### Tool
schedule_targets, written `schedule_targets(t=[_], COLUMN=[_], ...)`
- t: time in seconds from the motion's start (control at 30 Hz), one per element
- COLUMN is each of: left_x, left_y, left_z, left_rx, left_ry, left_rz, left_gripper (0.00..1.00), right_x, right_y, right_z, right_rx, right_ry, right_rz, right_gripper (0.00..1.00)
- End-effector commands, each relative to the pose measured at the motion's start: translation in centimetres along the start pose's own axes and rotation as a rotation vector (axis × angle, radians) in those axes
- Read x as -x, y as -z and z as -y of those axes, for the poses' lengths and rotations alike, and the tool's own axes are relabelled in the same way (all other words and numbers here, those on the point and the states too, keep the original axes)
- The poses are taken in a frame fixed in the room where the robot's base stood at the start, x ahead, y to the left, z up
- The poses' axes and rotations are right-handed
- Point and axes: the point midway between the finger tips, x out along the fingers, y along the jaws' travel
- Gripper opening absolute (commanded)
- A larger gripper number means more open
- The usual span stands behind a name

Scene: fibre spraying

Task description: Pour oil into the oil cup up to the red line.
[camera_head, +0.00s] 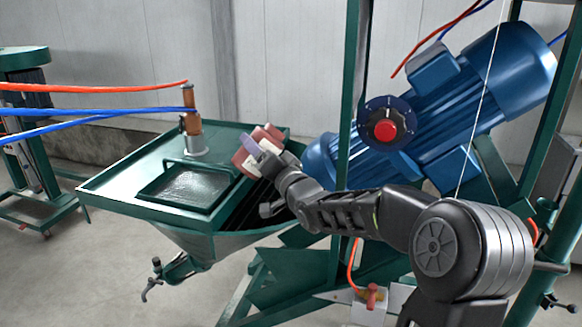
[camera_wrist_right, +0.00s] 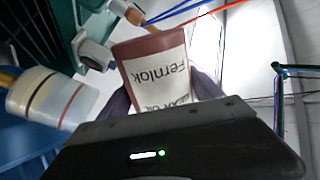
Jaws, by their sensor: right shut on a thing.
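My right gripper (camera_head: 258,150) is shut on a reddish-brown oil container with a white label (camera_head: 245,165), beside the green hopper and left of the blue motor. In the right wrist view the oil container (camera_wrist_right: 150,48) sits between the purple fingers, its "Fernlok" label upside down in the picture. A translucent whitish oil cup (camera_wrist_right: 45,97) with a red line and a dark line lies left of the container in that view, apart from it. The oil level in it cannot be made out. I cannot pick out the cup in the head view. My left gripper is out of view.
The green hopper (camera_head: 110,190) with a mesh opening (camera_head: 188,188) stands left of my right gripper. The blue motor (camera_head: 455,105) and a dial with a red knob (camera_head: 385,130) are to the right, behind my arm. Red and blue hoses (camera_head: 95,88) cross at left.

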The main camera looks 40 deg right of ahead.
Motion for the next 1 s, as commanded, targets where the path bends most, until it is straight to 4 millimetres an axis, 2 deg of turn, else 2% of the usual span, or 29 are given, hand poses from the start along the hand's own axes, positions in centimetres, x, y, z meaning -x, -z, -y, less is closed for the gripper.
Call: schedule_targets(t=[1.0], left_x=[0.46], left_y=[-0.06], left_z=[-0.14], left_rx=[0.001], left_ry=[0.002], left_rz=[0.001], left_gripper=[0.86], right_x=[-0.02], right_y=[-0.22], right_z=[0.03], right_rx=[-0.083], right_ry=[0.004], right_rz=[-0.017], right_gripper=[0.14])
